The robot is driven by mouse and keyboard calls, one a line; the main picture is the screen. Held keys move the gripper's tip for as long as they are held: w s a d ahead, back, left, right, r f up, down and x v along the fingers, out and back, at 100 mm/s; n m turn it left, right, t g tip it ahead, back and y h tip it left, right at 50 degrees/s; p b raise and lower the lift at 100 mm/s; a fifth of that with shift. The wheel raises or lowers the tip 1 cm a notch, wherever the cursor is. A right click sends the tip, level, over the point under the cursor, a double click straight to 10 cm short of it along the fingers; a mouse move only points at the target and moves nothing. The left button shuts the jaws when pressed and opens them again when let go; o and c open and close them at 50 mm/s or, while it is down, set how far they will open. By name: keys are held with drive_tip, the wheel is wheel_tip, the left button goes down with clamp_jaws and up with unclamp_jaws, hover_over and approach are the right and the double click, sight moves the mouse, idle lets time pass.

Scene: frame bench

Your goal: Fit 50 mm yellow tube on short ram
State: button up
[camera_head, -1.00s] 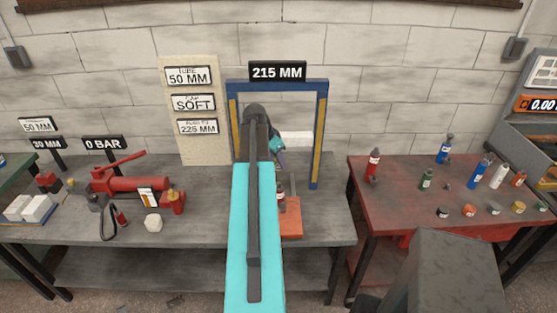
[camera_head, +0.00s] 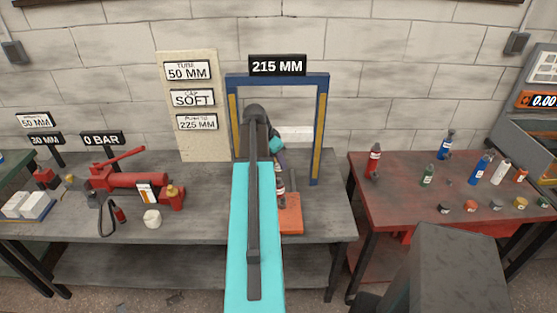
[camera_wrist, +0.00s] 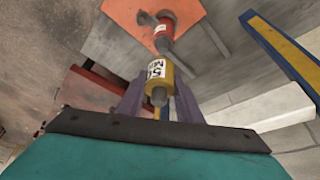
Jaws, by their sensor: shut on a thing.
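The yellow tube (camera_wrist: 157,73), with a white 50 MM label, is held between the purple fingers of my gripper (camera_wrist: 158,88) in the wrist view. A dark stub shows at its near end. The red short ram (camera_wrist: 163,29) with a white label lies just beyond, in line with the tube, on the orange plate (camera_wrist: 135,15). A dark grey piece shows between tube and ram; I cannot tell how far they overlap. In the head view the ram (camera_head: 281,188) stands on the orange plate (camera_head: 290,218), and my arm hides most of the gripper.
A blue frame (camera_head: 322,120) with yellow strips and a 215 MM sign stands around the work spot. A white bar (camera_head: 300,133) is behind it. A red pump (camera_head: 125,181) with a hose is at left. The red table (camera_head: 400,205) at right holds several bottles.

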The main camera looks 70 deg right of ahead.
sight(278, 179)
drive_tip(key=shift+f+b, duration=0.9)
drive_tip(key=shift+f, duration=0.75)
drive_tip(key=shift+f+b, duration=1.5)
drive_tip(key=shift+f, duration=0.5)
idle(1.9)
drive_tip(key=o, duration=1.3)
drive_tip(key=shift+w+a+r, duration=0.1)
drive_tip(key=shift+r, duration=0.05)
drive_tip(key=b+v, duration=0.3)
drive_tip(key=v, duration=1)
drive_tip(key=shift+r, duration=0.3)
